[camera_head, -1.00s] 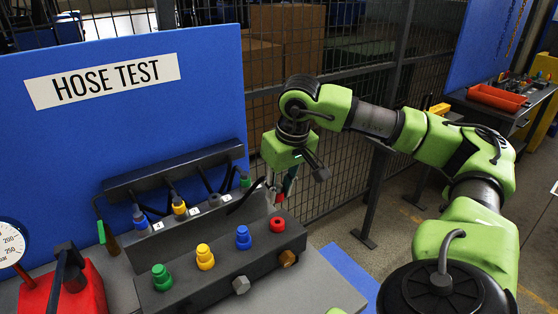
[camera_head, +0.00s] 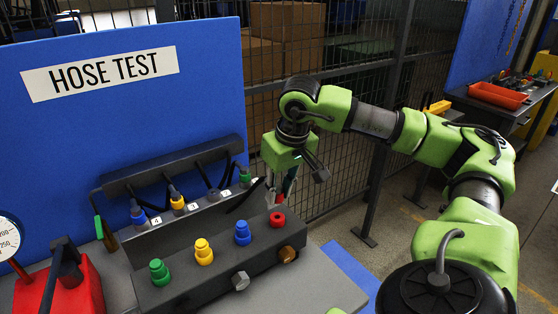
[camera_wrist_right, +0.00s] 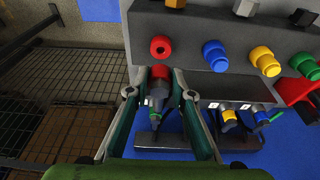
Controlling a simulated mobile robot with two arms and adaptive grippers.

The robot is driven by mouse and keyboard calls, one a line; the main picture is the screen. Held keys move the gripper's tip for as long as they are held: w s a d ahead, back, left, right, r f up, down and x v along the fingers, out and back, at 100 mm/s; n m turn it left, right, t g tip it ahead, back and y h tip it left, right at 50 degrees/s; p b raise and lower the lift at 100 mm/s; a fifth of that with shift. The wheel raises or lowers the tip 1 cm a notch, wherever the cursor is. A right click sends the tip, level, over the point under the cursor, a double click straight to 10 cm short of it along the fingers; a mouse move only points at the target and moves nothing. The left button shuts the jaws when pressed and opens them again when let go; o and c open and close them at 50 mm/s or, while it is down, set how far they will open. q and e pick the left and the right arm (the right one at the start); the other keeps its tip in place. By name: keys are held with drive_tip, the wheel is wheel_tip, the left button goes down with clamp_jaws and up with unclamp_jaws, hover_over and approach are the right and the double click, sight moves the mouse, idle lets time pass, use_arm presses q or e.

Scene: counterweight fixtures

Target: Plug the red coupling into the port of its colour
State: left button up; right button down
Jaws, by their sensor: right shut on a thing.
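The red coupling (camera_wrist_right: 160,73) is between the fingers of my right gripper (camera_wrist_right: 158,86), with its red end toward the red port. The red port (camera_wrist_right: 160,47) is on the dark block, just beyond the coupling in the wrist view; a narrow gap shows between them. In the head view my right gripper (camera_head: 285,192) is just behind the red port (camera_head: 277,219), which is at the right end of the row. The coupling is mostly hidden there by the gripper. My left gripper is not in view.
Blue (camera_head: 243,233), yellow (camera_head: 204,251) and green (camera_head: 160,271) ports share the block (camera_head: 218,263). Other couplings, including a yellow one (camera_head: 177,203), stand in the numbered rack behind. A red gauge unit (camera_head: 75,289) stands at left; a blue panel (camera_head: 120,130) rises behind.

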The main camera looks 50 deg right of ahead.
sight(279, 219)
drive_tip(key=shift+f+b, duration=1.25)
drive_tip(key=shift+f, duration=0.2)
drive_tip(key=shift+f, duration=0.15)
drive_tip(key=shift+f+b, duration=0.65)
drive_tip(key=shift+b, duration=0.1)
drive_tip(key=shift+f, duration=0.1)
drive_tip(key=shift+f+b, duration=0.6)
drive_tip(key=shift+b, duration=0.05)
drive_tip(key=shift+a+f, duration=0.1)
drive_tip(key=shift+f, duration=0.1)
drive_tip(key=c, duration=1.7)
unclamp_jaws()
